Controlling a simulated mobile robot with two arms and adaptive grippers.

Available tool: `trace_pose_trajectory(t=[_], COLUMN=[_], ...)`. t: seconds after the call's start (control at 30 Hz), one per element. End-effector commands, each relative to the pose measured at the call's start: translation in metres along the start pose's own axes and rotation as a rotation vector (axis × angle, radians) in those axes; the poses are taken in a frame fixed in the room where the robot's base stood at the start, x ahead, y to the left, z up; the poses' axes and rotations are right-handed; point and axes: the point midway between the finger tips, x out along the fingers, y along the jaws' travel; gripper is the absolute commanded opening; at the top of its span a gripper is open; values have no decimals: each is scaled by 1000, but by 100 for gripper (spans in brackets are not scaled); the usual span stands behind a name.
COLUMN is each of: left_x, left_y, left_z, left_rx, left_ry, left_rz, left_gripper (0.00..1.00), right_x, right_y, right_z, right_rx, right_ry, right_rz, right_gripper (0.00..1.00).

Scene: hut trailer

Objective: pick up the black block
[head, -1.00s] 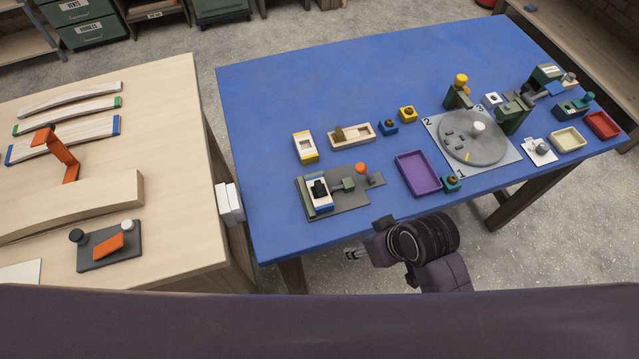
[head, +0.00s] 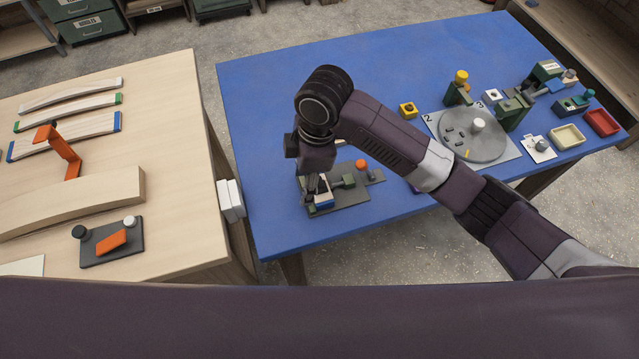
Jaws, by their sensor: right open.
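The small black block (head: 321,187) sits in the green clamp fixture on a grey plate (head: 350,196), on top of a white and blue piece (head: 324,202). It is mostly hidden by my right gripper. My right gripper (head: 317,188) points down over the fixture with its fingers open around or just above the block; I cannot tell whether they touch it. My left gripper is not in view.
An orange-topped knob (head: 361,165) stands on the same plate, close to the right of the gripper. My right arm hides the purple tray and several small blocks. A turntable (head: 472,138) stands further right. The blue table (head: 255,130) is clear at left and back.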

Motion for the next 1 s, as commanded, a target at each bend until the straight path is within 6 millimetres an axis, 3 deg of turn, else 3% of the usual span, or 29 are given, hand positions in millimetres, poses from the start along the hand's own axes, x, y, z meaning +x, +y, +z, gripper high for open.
trace_pose_trajectory(t=[0.03,0.2,0.33,0.77,1.0], left_x=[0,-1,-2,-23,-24], left_y=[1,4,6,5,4], left_z=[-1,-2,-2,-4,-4], left_rx=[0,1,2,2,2], left_ry=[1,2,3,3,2], left_rz=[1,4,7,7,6], left_gripper=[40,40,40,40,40], right_x=[-8,-24,-24,26,49], right_y=[10,24,26,23,24], right_z=[8,24,30,41,44], right_rx=[-38,-120,-138,-138,-140], right_ry=[-43,-127,-150,-152,-150], right_rz=[-2,-31,-41,-43,-38], right_gripper=[45,45,45,45,45])
